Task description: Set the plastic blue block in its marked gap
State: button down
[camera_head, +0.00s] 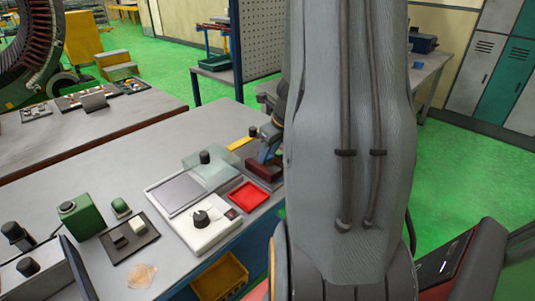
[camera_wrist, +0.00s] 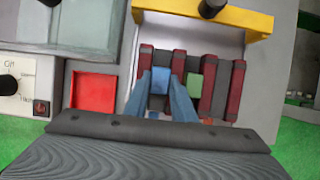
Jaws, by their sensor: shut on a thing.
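In the wrist view, my gripper (camera_wrist: 161,77) has its two blue fingers closed on the blue block (camera_wrist: 159,87). The block sits between the fingertips, between the two left dark red bars of a fixture (camera_wrist: 208,88). Whether it rests on the fixture floor or is held above it I cannot tell. A green block (camera_wrist: 195,84) stands between bars just to the right. In the head view my arm hides most of the gripper and fixture.
A yellow bracket (camera_wrist: 255,22) with a black knob stands behind the fixture. A red tray (camera_wrist: 96,91) and a white control box with a dial (camera_wrist: 12,86) lie to the left. The table edge is to the right, with green floor beyond.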

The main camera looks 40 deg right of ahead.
jog(key=c, duration=1.2)
grip_release()
jog(key=shift+r, duration=0.1)
jog(key=shift+r+p, duration=3.45)
jog(key=shift+p, duration=0.7)
